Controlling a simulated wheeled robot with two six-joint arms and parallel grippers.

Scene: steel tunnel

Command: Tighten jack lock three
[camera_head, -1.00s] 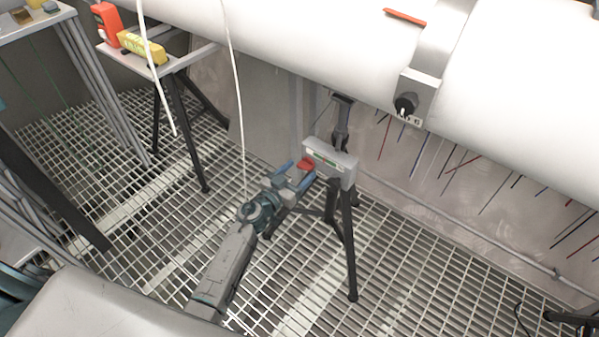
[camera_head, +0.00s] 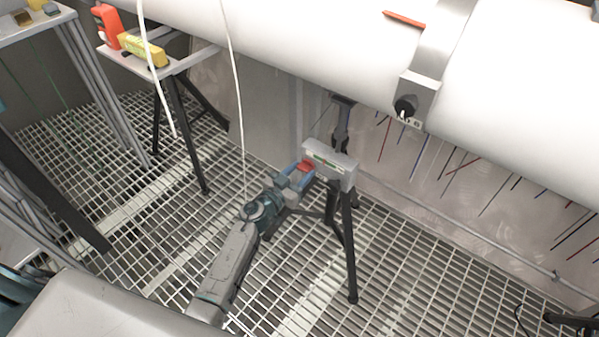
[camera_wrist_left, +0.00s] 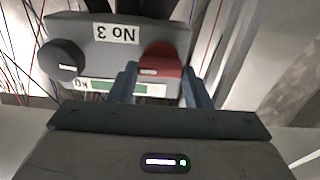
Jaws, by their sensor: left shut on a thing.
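The jack lock is a grey box (camera_head: 336,162) on a black-legged stand under the big white pipe. In the left wrist view its box (camera_wrist_left: 100,62) shows upside down, with a "No 3" label (camera_wrist_left: 116,34), a green-marked strip (camera_wrist_left: 118,88), a black round knob (camera_wrist_left: 62,60) and a red knob (camera_wrist_left: 160,62). My left gripper (camera_head: 302,172) reaches up to the box from the lower left. Its blue fingers (camera_wrist_left: 159,76) are shut on the red knob, one on each side. The red knob (camera_head: 306,166) is partly hidden by the fingers in the head view. My right gripper is not in view.
The white pipe (camera_head: 300,40) with a clamp band (camera_head: 440,45) runs above the stand. A small table (camera_head: 185,62) at the upper left bears a yellow thing (camera_head: 143,47) and a red-orange thing (camera_head: 107,25). White cables hang at left. The grating floor is mostly open.

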